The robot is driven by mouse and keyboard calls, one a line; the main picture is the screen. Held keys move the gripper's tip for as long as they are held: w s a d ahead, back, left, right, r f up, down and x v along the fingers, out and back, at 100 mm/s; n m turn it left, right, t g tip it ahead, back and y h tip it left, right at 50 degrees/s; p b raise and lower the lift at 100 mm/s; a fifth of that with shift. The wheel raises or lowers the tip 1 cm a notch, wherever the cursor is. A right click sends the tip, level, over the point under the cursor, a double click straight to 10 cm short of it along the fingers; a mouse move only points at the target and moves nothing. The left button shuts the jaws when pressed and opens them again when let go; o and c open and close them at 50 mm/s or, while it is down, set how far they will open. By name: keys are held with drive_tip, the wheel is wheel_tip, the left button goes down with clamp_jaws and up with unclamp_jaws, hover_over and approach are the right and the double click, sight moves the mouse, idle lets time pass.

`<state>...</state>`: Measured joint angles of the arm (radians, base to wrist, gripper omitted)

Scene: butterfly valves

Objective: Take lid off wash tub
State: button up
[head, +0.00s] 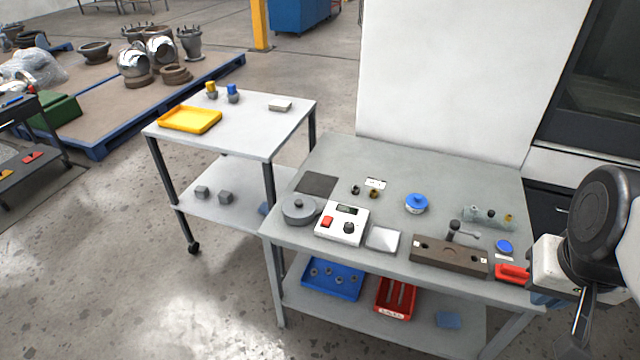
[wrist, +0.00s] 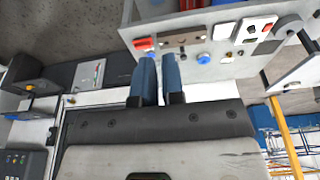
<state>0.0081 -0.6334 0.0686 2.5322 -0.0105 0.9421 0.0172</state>
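A round grey vessel with a flat grey top and a small knob (head: 299,208) stands at the left end of the workbench; it looks like a lidded tub. It also shows at the upper right of the wrist view (wrist: 288,24). A smaller round pot with a blue knobbed top (head: 416,202) stands mid-bench and shows in the wrist view (wrist: 204,59). I cannot tell for certain which is the wash tub. My gripper (wrist: 159,58) has two blue fingers with a narrow empty gap between them. It is off the bench's right end, far from both vessels.
A white control box (head: 341,223) stands close beside the grey vessel, with a pale square dish (head: 383,238) to its right. A brown block (head: 448,256) and a red-handled item (head: 512,273) lie along the front edge. A dark mat (head: 317,184) lies behind the vessel.

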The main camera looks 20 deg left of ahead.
drive_tip(key=o, duration=0.9)
drive_tip(key=w+a+n, duration=0.2)
drive_tip(key=w+a, duration=0.2)
drive_tip(key=w, duration=0.4)
drive_tip(key=w+a+n, duration=0.2)
drive_tip(key=w+a, duration=0.3)
drive_tip(key=w, duration=0.4)
drive_tip(key=w+a+f+n+g, duration=0.1)
drive_tip(key=w+a+f+n, duration=0.3)
drive_tip(key=w+a, duration=0.9)
drive_tip(key=w+a+f+n, duration=0.2)
drive_tip(key=w+a+f, duration=0.1)
drive_tip(key=a+f, duration=0.5)
drive_tip(key=w+a+f+n+g, duration=0.1)
drive_tip(key=w+a+f, duration=0.3)
drive_tip(key=a+f, duration=0.4)
drive_tip(key=w+a+f+n, duration=0.3)
drive_tip(key=a+f, duration=0.5)
drive_tip(key=a, duration=0.8)
drive_tip(key=shift+w+a+f+n+g, duration=0.25)
drive_tip(key=shift+w+f+n+g, duration=0.1)
drive_tip(key=shift+n, duration=0.15)
drive_tip(key=shift+a+f, duration=0.25)
